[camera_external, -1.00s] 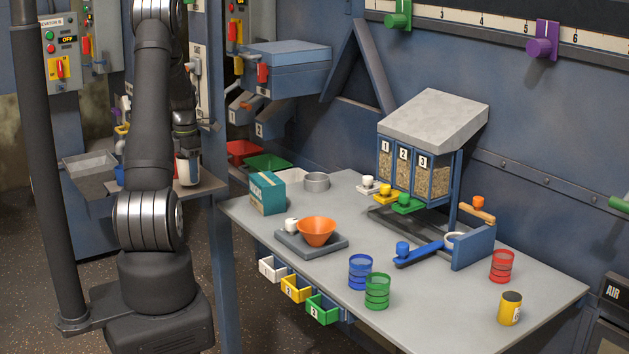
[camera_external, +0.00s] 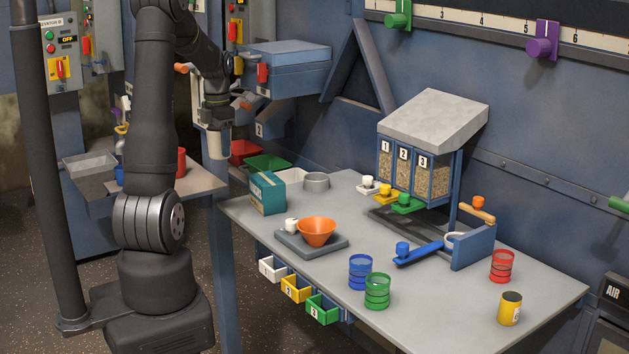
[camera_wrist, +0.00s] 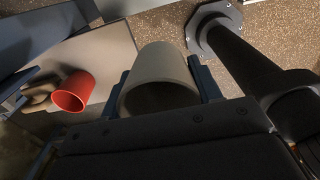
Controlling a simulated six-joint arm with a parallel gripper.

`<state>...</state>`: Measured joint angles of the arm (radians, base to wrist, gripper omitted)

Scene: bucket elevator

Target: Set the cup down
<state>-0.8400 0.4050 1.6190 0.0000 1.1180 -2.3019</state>
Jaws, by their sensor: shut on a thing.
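A pale grey-white cup (camera_external: 217,145) is held in my gripper (camera_external: 215,126), roughly upright, in the air. It is right of the small side shelf and left of the grey worktable. In the wrist view the cup (camera_wrist: 162,72) sits between the two fingers of my gripper (camera_wrist: 161,84), which is shut on it. The wrist view looks at the cup's rim and part of its inside, which is dark; I cannot tell if it holds anything.
A red cup (camera_wrist: 75,91) stands on the side shelf (camera_external: 205,183). The grey worktable (camera_external: 450,310) carries a teal box (camera_external: 267,193), a metal ring (camera_external: 316,181), an orange bowl (camera_external: 317,231) and coloured cups. Red and green bins lie behind its left end.

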